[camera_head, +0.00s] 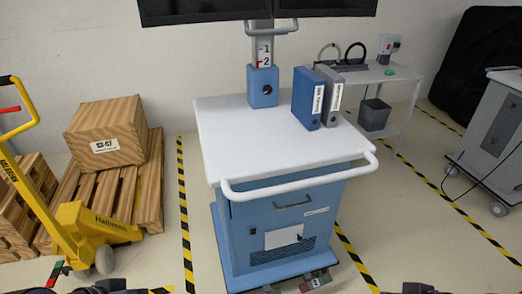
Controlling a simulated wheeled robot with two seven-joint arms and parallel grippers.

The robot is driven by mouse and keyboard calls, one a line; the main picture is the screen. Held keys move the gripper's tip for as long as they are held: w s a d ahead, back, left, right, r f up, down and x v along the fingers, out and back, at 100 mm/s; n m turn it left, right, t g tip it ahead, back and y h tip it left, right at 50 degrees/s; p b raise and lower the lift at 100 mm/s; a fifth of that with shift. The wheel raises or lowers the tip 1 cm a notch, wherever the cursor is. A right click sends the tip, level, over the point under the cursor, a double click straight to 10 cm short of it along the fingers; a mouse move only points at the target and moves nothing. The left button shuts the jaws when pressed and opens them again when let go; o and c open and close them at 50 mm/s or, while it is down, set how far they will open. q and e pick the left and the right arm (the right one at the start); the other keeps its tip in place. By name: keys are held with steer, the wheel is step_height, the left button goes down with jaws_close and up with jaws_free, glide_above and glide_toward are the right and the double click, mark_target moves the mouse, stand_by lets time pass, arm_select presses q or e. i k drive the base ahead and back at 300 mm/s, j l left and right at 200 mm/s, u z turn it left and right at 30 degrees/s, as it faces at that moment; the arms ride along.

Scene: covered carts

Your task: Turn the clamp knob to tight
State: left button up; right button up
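The clamp knob (267,89) is a small black knob on the front of a blue clamp block (258,99). The block stands at the back of the blue cart's white top (260,140), around a grey post (264,48) that carries labels 1 and 2 and a small red mark. The knob is too small to read its setting. Dark parts of my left gripper (100,287) show at the bottom left edge, and of my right gripper (424,288) at the bottom right edge. Both are cut off, far from the knob and touching nothing visible.
Two binders, blue (308,98) and grey (331,96), stand right of the block. A white handle (300,182) runs along the cart's front. A dark screen (255,8) hangs above. A yellow pallet truck (85,225) stands left. The cart top's left and front are clear.

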mark_target(268, 89)
steer(key=i+j, duration=0.3)
steer(key=j, duration=0.15)
steer(key=i+j, duration=0.6)
steer(key=j, duration=0.25)
steer(key=i+j, duration=0.3)
steer(key=j+z, duration=0.05)
steer(key=j, duration=0.05)
